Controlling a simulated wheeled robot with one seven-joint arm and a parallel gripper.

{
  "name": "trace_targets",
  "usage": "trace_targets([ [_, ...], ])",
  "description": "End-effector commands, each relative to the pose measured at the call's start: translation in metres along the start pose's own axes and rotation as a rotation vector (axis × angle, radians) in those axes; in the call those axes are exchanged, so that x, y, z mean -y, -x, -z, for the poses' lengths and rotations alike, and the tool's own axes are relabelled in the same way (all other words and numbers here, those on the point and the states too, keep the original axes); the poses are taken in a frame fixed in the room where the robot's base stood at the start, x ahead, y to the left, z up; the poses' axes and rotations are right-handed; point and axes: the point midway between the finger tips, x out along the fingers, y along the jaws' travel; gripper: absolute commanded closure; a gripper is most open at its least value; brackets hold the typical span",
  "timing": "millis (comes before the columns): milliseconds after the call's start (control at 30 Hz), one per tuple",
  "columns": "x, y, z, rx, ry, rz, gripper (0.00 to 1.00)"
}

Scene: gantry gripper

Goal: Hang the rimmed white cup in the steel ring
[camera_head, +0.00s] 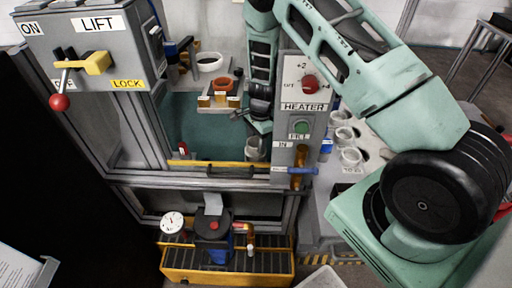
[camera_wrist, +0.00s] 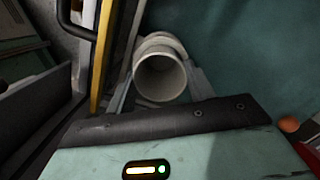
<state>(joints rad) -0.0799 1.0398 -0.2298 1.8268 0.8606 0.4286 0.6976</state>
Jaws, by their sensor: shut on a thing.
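My gripper (camera_wrist: 160,85) is shut on a white cup (camera_wrist: 162,76), with one finger on either side of it. The cup's round open mouth faces the wrist camera, and a wider pale rim shows behind it. In the head view the cup (camera_head: 254,148) is small and partly hidden, inside the teal-floored bay just left of the heater panel. My gripper (camera_head: 258,125) is above it there, partly hidden by my arm. I cannot make out the steel ring clearly in either view.
The grey heater panel (camera_head: 301,106) stands close right of the cup. A yellow-edged front rail (camera_head: 205,164) borders the bay. A shelf behind holds a white bowl (camera_head: 209,62) and an orange one (camera_head: 224,86). Several white cups (camera_head: 350,157) stand at the right.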

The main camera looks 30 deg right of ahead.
Motion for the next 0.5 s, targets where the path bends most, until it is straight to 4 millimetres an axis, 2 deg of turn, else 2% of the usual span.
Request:
trace_targets([
  [200, -0.001, -0.031, 0.004, 0.000, -0.002, -0.002, 0.83],
  [500, -0.001, -0.033, 0.004, 0.000, 0.000, -0.001, 0.83],
])
